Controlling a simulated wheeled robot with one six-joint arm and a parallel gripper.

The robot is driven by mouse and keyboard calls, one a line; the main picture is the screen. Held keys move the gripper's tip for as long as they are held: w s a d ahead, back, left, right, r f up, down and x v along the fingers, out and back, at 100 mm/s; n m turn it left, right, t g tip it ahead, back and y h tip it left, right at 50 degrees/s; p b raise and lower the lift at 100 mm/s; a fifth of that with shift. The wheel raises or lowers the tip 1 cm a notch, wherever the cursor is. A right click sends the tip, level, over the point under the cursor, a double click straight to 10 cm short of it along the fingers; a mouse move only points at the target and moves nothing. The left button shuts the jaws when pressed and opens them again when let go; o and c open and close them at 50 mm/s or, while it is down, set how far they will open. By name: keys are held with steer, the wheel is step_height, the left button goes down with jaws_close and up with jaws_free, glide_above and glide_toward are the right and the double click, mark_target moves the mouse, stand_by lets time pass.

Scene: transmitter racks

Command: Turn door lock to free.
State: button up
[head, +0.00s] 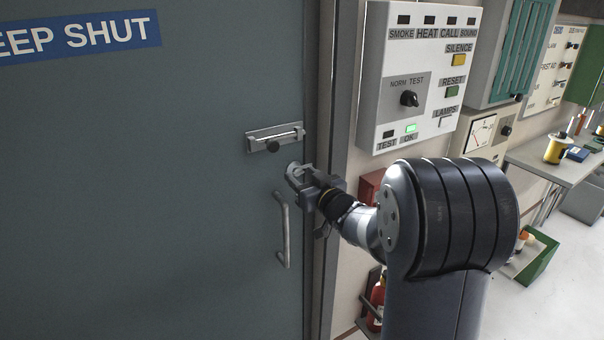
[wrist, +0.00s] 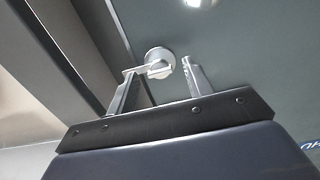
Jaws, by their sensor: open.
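The door lock is a small round silver turn-piece on the grey-green door (head: 150,200), near its right edge. In the head view the lock (head: 292,170) is partly hidden by my gripper (head: 302,182). In the wrist view the lock (wrist: 160,58) shows with its raised turn-piece between the fingertips. My gripper (wrist: 160,72) is open, with one finger on each side of the turn-piece. I cannot tell whether either finger touches it. No lock markings are readable.
A slide bolt with a dark knob (head: 274,138) sits just above the lock, and a pull handle (head: 283,230) hangs just below. The door frame (head: 338,100) is close on the right. Beyond it are a fire alarm panel (head: 418,75) and a fire extinguisher (head: 377,298).

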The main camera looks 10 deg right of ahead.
steer(key=shift+w+a, duration=0.15)
steer(key=shift+w, duration=0.15)
steer(key=shift+c, duration=0.2)
steer(key=c, duration=1)
